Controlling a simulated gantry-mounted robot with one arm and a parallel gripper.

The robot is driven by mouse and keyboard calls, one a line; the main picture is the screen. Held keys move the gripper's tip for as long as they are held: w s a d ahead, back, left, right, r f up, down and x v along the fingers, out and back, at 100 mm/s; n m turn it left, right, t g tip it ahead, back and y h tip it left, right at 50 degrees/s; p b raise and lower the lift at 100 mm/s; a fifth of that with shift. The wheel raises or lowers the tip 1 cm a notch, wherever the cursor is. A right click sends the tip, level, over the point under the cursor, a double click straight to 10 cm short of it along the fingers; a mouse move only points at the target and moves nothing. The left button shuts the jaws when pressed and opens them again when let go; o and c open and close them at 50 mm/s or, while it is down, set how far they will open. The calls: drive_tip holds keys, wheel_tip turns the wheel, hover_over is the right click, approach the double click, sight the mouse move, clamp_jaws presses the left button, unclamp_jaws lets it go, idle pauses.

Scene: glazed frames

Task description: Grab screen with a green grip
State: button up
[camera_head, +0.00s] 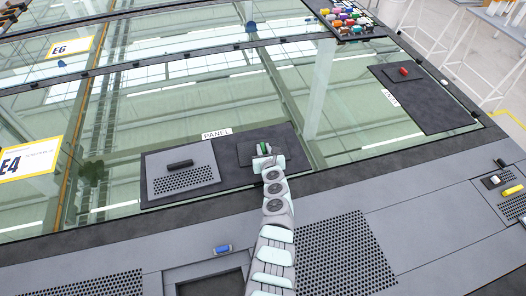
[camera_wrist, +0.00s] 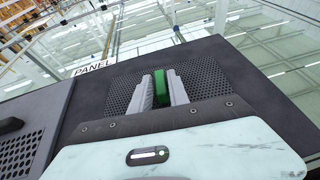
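A dark perforated screen (camera_wrist: 208,79) with a green grip (camera_wrist: 161,86) lies on the dark mat marked PANEL. The green grip also shows in the head view (camera_head: 264,148), partly covered by my gripper (camera_head: 264,156). In the wrist view my gripper's two grey fingers (camera_wrist: 161,88) stand on either side of the green grip, very close to it. I cannot tell whether they press on it. The screen's near part is hidden behind my gripper's body.
A grey perforated panel with a black grip (camera_head: 180,163) lies just left on the same mat. A second dark mat with a red piece (camera_head: 404,71) is at the right. A tray of several coloured pieces (camera_head: 347,20) stands at the back. The glass between is largely clear.

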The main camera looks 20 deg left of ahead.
clamp_jaws()
drive_tip(key=shift+r, duration=0.1)
idle(0.3)
